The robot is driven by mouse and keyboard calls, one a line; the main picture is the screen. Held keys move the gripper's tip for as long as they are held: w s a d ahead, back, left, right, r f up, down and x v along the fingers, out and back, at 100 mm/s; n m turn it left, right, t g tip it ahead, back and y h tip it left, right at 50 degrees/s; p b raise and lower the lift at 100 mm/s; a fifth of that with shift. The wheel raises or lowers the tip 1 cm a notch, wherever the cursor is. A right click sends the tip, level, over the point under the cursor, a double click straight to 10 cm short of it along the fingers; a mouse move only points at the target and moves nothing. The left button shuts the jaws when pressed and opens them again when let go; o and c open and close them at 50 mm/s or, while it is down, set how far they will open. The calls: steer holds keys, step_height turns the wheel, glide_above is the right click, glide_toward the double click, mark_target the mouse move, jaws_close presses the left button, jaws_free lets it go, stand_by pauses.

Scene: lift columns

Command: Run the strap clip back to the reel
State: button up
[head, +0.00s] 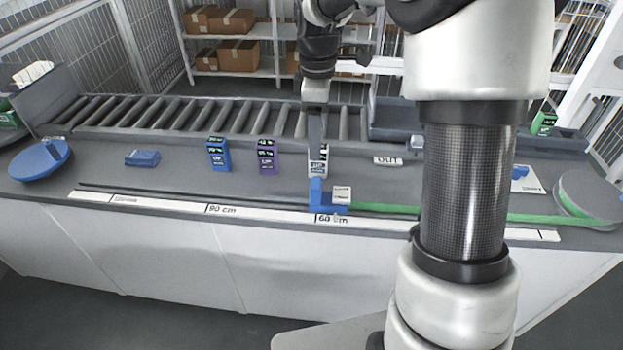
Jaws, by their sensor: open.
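The blue strap clip (321,193) stands at the front edge of the counter, just above the "60 cm" mark on the ruler strip. A green strap (400,209) runs from it to the right, passing behind my arm, to the grey reel (592,200) at the right end.
A blue box (219,155) and a purple box (267,157) stand left of the clip. A blue disc (40,162) and a flat blue block (142,158) lie further left. A roller conveyor (190,116) runs behind. My arm hides part of the right side.

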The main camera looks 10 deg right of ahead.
mark_target(316, 183)
step_height(316, 183, down, 16)
steer(key=shift+f+b, duration=0.15)
steer(key=shift+b, duration=0.35)
